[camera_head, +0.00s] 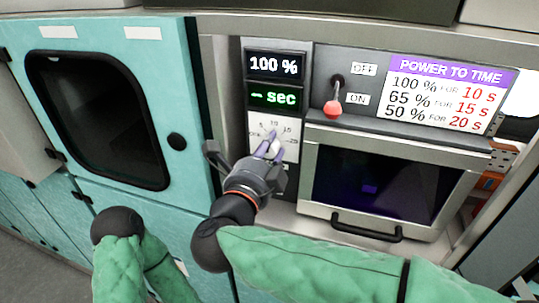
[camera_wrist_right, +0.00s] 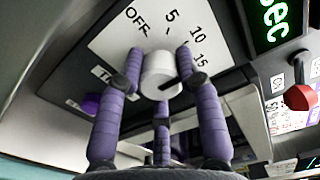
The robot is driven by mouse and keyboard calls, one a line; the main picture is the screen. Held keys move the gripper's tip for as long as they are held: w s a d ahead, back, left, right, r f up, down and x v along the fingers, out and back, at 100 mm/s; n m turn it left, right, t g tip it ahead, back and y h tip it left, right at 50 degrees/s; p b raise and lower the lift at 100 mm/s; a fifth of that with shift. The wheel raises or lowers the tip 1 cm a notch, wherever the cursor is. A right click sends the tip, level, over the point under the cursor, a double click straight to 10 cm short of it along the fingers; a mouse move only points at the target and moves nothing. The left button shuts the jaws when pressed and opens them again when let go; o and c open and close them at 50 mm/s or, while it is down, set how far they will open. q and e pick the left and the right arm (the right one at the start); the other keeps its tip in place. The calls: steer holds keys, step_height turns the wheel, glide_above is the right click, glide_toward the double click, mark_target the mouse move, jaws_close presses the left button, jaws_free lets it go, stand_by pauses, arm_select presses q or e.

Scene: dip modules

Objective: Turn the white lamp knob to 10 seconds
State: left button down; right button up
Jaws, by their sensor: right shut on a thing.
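The white lamp knob (camera_wrist_right: 160,72) sits on a white dial plate (camera_wrist_right: 115,45) marked OFF, 5, 10 and 15. A dark mark on the knob points toward the right in the wrist view; which number it matches is unclear. In the head view the dial plate (camera_head: 289,150) is below two displays, and the knob is mostly hidden by fingers. My right gripper (camera_head: 270,148) has its purple fingers (camera_wrist_right: 162,80) closed around the knob from several sides. My left gripper is not in view.
The upper display (camera_head: 274,66) reads 100 %, and the green display (camera_head: 275,98) below reads "– sec". A red-tipped lever (camera_head: 333,107) points down beside ON. A power-to-time sign (camera_head: 450,90) pairs 100 % with 10 s. An oven-like door (camera_head: 390,185) is at right, a teal cabinet (camera_head: 187,80) at left.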

steer(key=shift+a+f, duration=0.15)
steer(key=shift+f, duration=0.05)
steer(key=o, duration=1.2)
steer(key=shift+a, duration=0.1)
steer(key=shift+c, duration=0.2)
steer(key=shift+r, duration=0.1)
steer(key=v, duration=1.2)
steer(key=shift+w+r, duration=0.1)
steer(key=shift+w, duration=0.05)
